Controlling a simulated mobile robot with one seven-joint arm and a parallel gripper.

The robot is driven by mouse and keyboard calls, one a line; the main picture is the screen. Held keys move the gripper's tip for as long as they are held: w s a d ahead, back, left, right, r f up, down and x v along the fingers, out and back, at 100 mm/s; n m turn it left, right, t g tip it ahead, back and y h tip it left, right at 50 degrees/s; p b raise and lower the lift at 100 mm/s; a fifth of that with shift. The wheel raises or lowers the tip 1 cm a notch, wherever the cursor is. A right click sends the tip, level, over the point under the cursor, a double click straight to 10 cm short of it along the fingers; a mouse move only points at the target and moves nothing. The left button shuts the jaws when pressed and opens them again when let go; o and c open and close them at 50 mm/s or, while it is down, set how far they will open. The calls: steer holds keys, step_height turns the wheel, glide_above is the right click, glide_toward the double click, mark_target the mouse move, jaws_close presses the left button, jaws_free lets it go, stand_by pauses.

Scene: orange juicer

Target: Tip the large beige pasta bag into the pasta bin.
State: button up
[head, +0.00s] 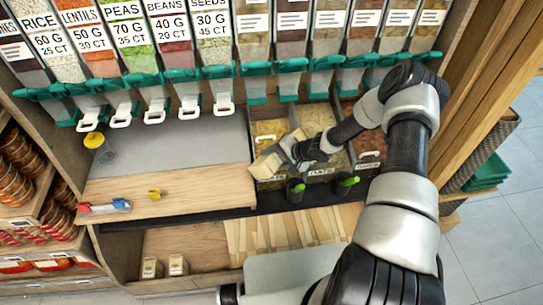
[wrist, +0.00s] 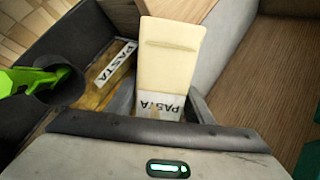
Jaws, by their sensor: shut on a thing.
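The large beige pasta bag (head: 267,165) is held in my gripper (head: 287,150), over the front part of the pasta bin (head: 268,127). In the wrist view the bag (wrist: 170,55) lies between my two fingers (wrist: 160,110), its PASTA label upside down near the palm. The gripper is shut on it. The bin's own PASTA label (wrist: 117,63) and some yellow pasta show beside the bag. The bag looks tilted in the head view. Its opening is hidden, and I cannot tell whether anything pours out.
An oats bin (head: 318,118) and another bin (head: 368,145) adjoin on the right. Scoops with green handles (head: 346,182) hang at the front. A grey mat (head: 180,145) lies left, with a yellow-lidded jar (head: 97,145). Dispensers with teal spouts (head: 255,70) hang above. Two small bags (head: 177,265) stand below.

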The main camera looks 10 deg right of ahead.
steer(key=shift+r+p, duration=0.2)
steer(key=shift+p, duration=0.35)
steer(key=shift+w+d+f, duration=0.1)
steer(key=shift+w+d+g+y, duration=0.1)
steer(key=shift+g+y, duration=0.3)
steer(key=shift+w+d+m, duration=0.1)
steer(key=shift+m, duration=0.3)
steer(key=shift+r+g+y, duration=0.3)
steer(key=shift+d, duration=0.1)
